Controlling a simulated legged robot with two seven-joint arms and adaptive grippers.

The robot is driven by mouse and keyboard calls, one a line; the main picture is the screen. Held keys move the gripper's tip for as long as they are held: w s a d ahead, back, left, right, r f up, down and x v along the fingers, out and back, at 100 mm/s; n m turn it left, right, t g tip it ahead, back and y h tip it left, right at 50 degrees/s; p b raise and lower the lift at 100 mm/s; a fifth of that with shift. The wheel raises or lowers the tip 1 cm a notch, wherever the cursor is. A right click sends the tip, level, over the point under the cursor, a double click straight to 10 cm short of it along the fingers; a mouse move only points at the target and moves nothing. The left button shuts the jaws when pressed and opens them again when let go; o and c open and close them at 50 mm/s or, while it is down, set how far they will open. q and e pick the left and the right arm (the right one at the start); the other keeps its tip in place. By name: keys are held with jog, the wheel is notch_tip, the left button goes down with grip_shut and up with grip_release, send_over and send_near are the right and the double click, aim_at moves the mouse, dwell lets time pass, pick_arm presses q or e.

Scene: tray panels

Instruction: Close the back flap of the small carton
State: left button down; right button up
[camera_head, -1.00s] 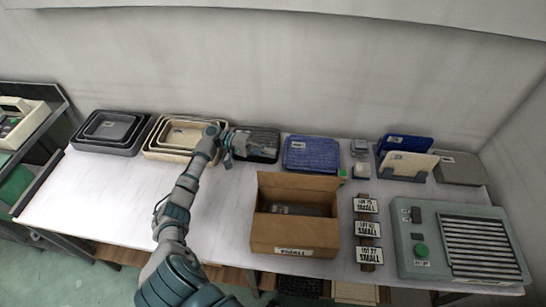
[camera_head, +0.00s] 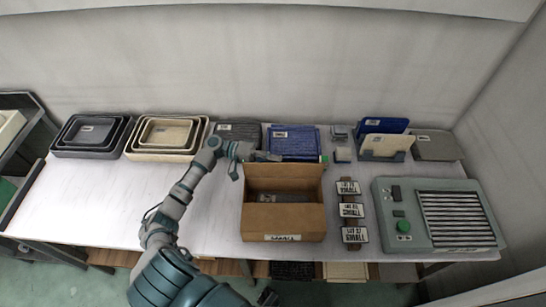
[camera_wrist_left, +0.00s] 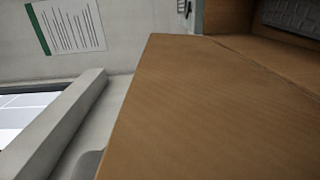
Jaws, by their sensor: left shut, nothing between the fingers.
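The small carton (camera_head: 283,222) is a brown open box near the front edge of the table, with a label on its front. Its back flap (camera_head: 284,172) stands up at the rear. A grey item (camera_head: 283,197) lies inside. My left gripper (camera_head: 264,156) is shut and empty, just behind the top of the back flap; whether it touches the flap I cannot tell. In the left wrist view a large brown cardboard panel (camera_wrist_left: 200,110) fills the middle, close to the camera, and the fingers do not show clearly. My right gripper is in neither view.
Nested dark trays (camera_head: 90,152) and cream trays (camera_head: 132,152) stand at the back left. A blue tray (camera_head: 293,131) is behind the carton. Label plates (camera_head: 352,211) and a grey machine panel (camera_head: 389,237) lie to the right. The table left of the carton is bare.

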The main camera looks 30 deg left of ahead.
pick_arm(q)
jog(key=shift+s+d, duration=0.15)
jog(key=shift+d, duration=0.05)
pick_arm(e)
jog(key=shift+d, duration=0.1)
